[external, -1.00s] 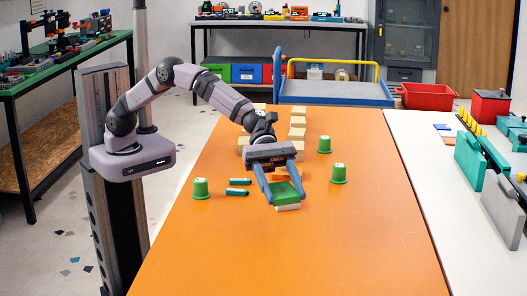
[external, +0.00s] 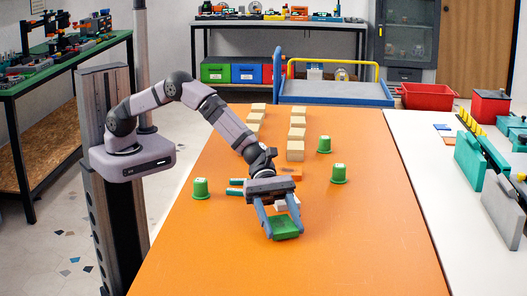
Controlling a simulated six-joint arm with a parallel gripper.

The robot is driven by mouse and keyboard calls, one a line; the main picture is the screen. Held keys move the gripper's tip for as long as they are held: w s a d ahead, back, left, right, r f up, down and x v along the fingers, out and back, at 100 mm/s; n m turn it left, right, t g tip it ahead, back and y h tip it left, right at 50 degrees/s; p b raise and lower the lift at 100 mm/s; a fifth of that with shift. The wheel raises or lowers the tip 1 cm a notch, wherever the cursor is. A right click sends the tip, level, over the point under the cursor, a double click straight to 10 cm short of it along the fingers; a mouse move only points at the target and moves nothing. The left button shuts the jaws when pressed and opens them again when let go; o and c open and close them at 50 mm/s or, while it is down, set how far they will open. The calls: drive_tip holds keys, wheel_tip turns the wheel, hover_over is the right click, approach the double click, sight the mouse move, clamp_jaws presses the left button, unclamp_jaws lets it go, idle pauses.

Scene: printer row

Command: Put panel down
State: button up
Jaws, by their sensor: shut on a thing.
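A flat green panel (external: 286,227) sits between the two blue fingers of my gripper (external: 284,233) in the external view. The gripper is shut on the panel's left and right edges and points down toward the near part of the orange table (external: 340,255). The panel is low, close to the table top. I cannot tell whether it touches the table. A pale block (external: 287,206) shows just behind the panel, between the fingers, partly hidden by the gripper.
Two rows of wooden blocks (external: 295,151) stand farther back. The table's near and right areas are clear.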

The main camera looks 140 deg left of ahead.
drive_tip(key=shift+f, duration=0.15)
drive_tip(key=shift+f+b, duration=0.25)
drive_tip(key=shift+b, duration=0.05)
drive_tip(key=o, duration=1.1)
drive_tip(key=shift+c, duration=0.2)
drive_tip(key=shift+r, duration=0.15)
drive_tip(key=shift+r+p, duration=0.15)
drive_tip(key=shift+p, duration=0.2)
drive_tip(key=b+v, duration=0.2)
drive_tip(key=v, duration=1)
drive_tip(key=shift+s, duration=0.1)
